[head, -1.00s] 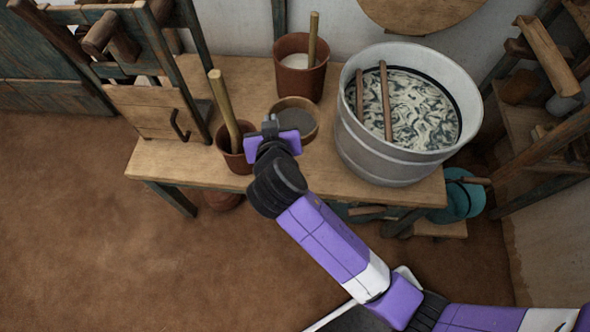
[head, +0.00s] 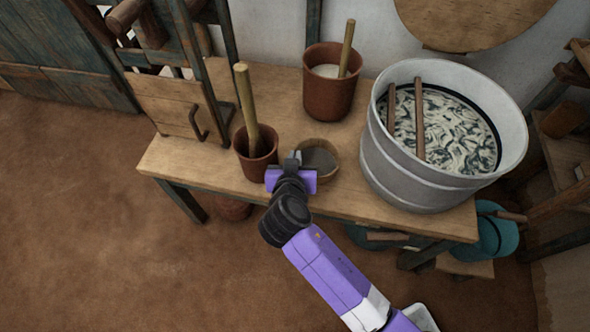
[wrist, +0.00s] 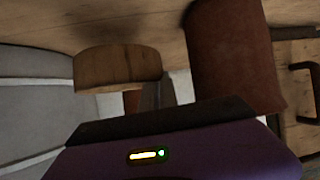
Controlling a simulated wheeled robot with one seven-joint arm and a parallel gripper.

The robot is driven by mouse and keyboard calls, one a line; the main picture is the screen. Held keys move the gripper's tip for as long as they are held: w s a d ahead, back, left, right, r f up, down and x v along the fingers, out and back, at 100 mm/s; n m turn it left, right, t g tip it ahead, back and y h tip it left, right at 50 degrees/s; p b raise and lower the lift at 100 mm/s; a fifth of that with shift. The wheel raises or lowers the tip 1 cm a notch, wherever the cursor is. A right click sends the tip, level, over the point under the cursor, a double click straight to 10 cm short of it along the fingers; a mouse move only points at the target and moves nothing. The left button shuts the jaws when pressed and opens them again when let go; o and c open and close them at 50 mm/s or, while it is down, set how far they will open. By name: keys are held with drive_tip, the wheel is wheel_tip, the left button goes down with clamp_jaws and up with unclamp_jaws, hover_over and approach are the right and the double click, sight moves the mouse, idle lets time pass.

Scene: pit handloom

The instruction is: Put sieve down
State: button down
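The sieve (head: 319,160) is a small round wooden ring with a grey mesh. In the head view it is level, mesh side up, near the front of the wooden table, between a brown pot and the big metal tub. My gripper (head: 293,158) is at its left rim and appears shut on it. In the wrist view the sieve's wooden side (wrist: 118,67) is beside my gripper's grey fingers (wrist: 164,88), with a shadow on the table close to it. I cannot tell whether the sieve touches the table. The exact grip is partly hidden.
A brown pot (head: 242,162) with an upright stick stands just left of my gripper. A taller brown pot (head: 330,98) stands behind the sieve. The grey tub (head: 400,178) is close on the right. The table (head: 190,160) has bare wood at its front left.

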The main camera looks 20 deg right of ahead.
drive_tip(key=shift+f+b, duration=0.6)
drive_tip(key=shift+f, duration=1.9)
drive_tip(key=shift+f, duration=0.15)
drive_tip(key=c, duration=1.6)
unclamp_jaws()
drive_tip(key=shift+c, duration=0.2)
drive_tip(key=shift+r, duration=0.2)
